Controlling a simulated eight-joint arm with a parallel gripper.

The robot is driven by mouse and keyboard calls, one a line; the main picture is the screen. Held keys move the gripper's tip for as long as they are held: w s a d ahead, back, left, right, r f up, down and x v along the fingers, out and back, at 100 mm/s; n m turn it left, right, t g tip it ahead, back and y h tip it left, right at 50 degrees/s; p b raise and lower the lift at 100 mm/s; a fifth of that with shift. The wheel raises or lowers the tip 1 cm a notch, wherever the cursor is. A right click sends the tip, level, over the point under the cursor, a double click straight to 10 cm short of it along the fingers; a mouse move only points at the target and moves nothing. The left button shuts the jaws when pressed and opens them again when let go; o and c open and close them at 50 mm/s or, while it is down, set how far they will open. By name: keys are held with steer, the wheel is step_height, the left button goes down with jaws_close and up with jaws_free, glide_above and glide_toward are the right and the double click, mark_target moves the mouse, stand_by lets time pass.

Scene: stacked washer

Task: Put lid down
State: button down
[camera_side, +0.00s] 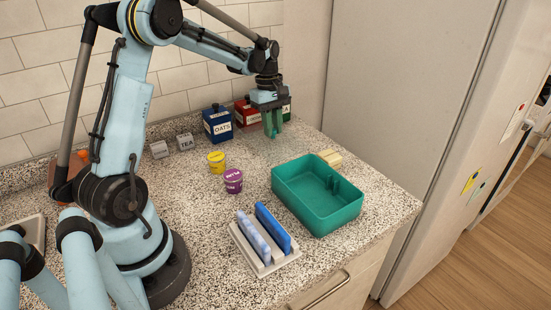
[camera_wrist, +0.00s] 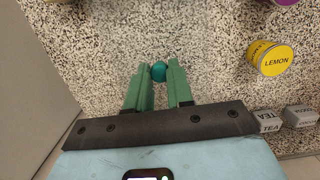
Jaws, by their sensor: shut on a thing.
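My gripper (camera_side: 272,131) is at the back of the counter, in front of the canisters, with its fingers pointing down. It is shut on a small teal round piece (camera_wrist: 159,72), seen between the green fingertips (camera_wrist: 160,68) in the wrist view. I cannot tell whether this piece is the lid or its knob. Speckled counter shows around it in that view, with no wider lid plate visible. A blue OATS canister (camera_side: 217,124) with a dark knobbed top stands left of my gripper. A red canister (camera_side: 246,113) and a green one (camera_side: 287,104) stand behind, partly hidden by the gripper.
Yellow LEMON (camera_side: 217,162) and purple (camera_side: 233,181) tubs stand mid-counter. Small TEA (camera_side: 185,142) and neighbouring grey (camera_side: 159,150) blocks are at back left. A teal bin (camera_side: 316,214) and a rack with blue boards (camera_side: 270,262) are nearer. A fridge (camera_side: 410,100) bounds the right.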

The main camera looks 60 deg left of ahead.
mark_target(273, 138)
steer(key=shift+f, duration=2.45)
steer(key=shift+f, duration=0.15)
steer(key=c, duration=1)
jaws_free()
step_height(273, 138, up, 12)
steer(key=a, duration=0.1)
steer(key=s+d+r+m+t+y, duration=0.1)
steer(key=s+d+r+m, duration=0.1)
steer(key=d+m, duration=0.25)
steer(key=s+d+r+m+t+y, duration=0.1)
steer(key=s+d+r+m+t, duration=0.15)
steer(key=d, duration=0.35)
steer(key=s+d+f+m+t, duration=0.3)
steer(key=s+d+m, duration=0.3)
steer(key=d+m, duration=0.4)
steer(key=shift+s+d+f+m+t+h, duration=0.15)
steer(key=shift+s+f+m+t+h, duration=0.3)
steer(key=shift+f, duration=0.3)
